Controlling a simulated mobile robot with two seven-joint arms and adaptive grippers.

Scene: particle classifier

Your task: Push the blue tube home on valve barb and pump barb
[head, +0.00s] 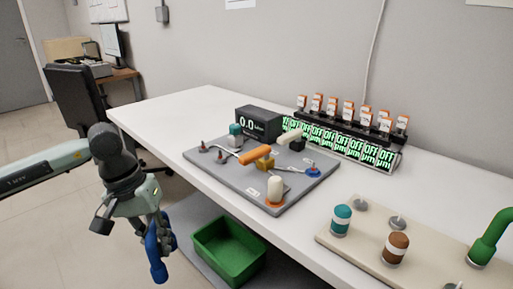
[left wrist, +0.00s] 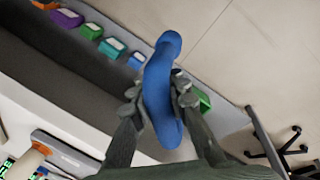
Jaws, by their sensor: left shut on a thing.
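The blue tube (head: 156,260) is a short, thick, bent piece. It hangs from my left gripper (head: 150,222), off the table's front edge and below table height. In the left wrist view the blue tube (left wrist: 160,95) lies between the shut fingers of my left gripper (left wrist: 158,93), with both ends sticking out. On the table, a grey board (head: 233,175) carries small dark pointed fittings (head: 220,157), a brass-coloured block (head: 264,163) and an orange piece (head: 254,155). I cannot tell which fittings are the valve barb and pump barb. My right gripper is not in view.
A beige board (head: 345,252) at the right holds a teal-banded jar (head: 341,219), a brown-banded jar (head: 395,249) and a bent green tube (head: 490,236). A dark box with a display (head: 259,123) and a row of green displays (head: 340,144) stand behind. A green bin (head: 229,252) sits below the table.

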